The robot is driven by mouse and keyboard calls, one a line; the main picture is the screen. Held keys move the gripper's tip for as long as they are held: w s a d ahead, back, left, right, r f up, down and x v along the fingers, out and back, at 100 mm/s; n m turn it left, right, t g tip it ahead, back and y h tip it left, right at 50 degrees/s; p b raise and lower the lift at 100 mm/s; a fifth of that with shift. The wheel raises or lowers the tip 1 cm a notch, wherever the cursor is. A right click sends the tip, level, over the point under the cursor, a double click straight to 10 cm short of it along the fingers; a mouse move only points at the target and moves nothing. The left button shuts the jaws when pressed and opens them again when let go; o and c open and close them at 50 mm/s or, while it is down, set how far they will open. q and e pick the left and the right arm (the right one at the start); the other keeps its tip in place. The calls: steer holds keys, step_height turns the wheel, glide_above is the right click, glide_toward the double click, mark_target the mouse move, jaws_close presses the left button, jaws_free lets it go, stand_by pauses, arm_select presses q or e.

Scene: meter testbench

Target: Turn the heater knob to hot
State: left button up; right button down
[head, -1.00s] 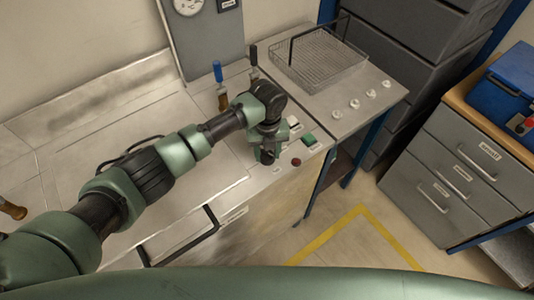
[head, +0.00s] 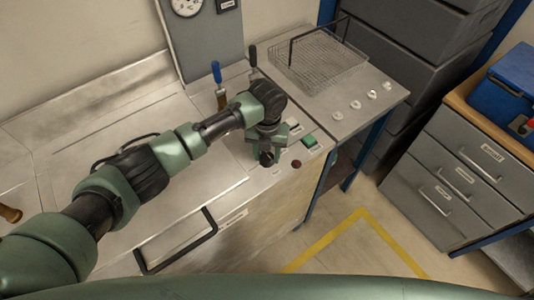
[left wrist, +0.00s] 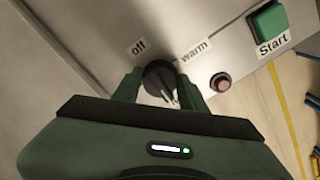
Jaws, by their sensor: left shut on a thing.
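The heater knob (left wrist: 158,76) is dark and round, on the grey panel in the left wrist view. My left gripper (left wrist: 159,82) is shut on it, one green finger on each side. The label "off" (left wrist: 137,47) is to its upper left and "warm" (left wrist: 195,50) to its upper right. A pale mark shows on the knob's lower right part; no "hot" label is visible, and the gripper body covers the area below. In the head view my left gripper (head: 266,156) is at the bench's front panel and hides the knob. My right gripper is not in view.
A green Start button (left wrist: 268,21) and a small red lamp (left wrist: 221,82) are right of the knob. A blue-handled valve (head: 217,73) stands behind my left wrist. A wire basket (head: 318,58) and several white knobs are on the right-hand bench.

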mark_target(267, 155)
arm_select(q)
steer(key=shift+s+f, duration=0.15)
steer(key=shift+s, duration=0.05)
steer(key=o, duration=1.4)
steer(key=shift+c, duration=0.2)
steer(key=shift+w, duration=0.1)
steer(key=shift+r, duration=0.6)
step_height(267, 155, up, 5)
steer(key=shift+r+b, duration=0.2)
steer(key=shift+b, duration=0.75)
steer(key=shift+r, duration=0.7)
